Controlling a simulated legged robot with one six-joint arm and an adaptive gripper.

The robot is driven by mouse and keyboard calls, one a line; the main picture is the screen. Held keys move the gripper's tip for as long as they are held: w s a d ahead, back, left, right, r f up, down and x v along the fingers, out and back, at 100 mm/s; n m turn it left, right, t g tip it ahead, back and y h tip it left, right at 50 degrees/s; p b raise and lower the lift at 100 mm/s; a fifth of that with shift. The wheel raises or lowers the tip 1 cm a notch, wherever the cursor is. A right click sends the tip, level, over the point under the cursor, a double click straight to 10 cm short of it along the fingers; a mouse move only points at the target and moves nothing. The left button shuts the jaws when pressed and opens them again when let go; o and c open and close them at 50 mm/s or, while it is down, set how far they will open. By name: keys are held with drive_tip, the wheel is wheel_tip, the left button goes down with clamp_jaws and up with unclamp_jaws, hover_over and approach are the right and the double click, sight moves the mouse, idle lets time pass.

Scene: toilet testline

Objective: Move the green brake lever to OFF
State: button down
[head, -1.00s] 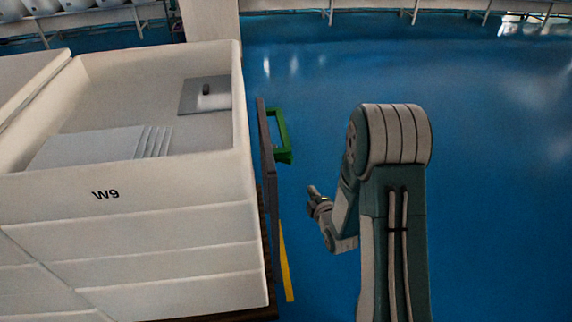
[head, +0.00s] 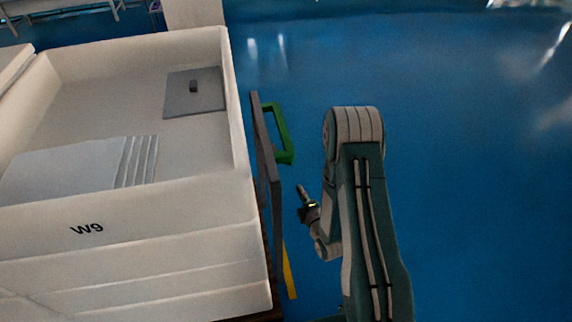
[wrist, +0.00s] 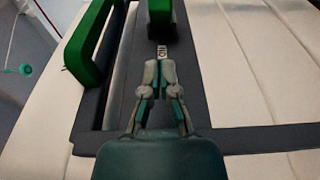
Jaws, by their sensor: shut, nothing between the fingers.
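In the wrist view a green bar handle (wrist: 92,42) stands out from a dark grey panel (wrist: 118,70) at upper left. A second green piece (wrist: 160,14) sits at the top centre, cut by the frame edge. I cannot tell which of them is the brake lever. A small white label (wrist: 162,52) below the second piece seems to read ON, turned sideways. My gripper (wrist: 159,70) is shut and empty, its tips just below the label in the picture. In the head view the green part (head: 281,133) is on the panel's right side; my gripper (head: 301,190) is below and right of it, apart.
The big white unit marked W9 (head: 130,235) fills the left, with the grey panel (head: 267,160) along its right side. A yellow strip (head: 289,272) is low beside it. Open blue floor (head: 480,180) lies to the right. A green knob (wrist: 25,69) shows at far left.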

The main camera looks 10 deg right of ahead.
sight(286, 162)
drive_tip(key=shift+d, duration=0.1)
drive_tip(key=w+a, duration=0.2)
drive_tip(key=w, duration=0.8)
drive_tip(key=shift+d, duration=0.1)
drive_tip(key=shift+d+n+y, duration=0.15)
drive_tip(key=shift+n+y, duration=0.15)
drive_tip(key=shift+y, duration=0.1)
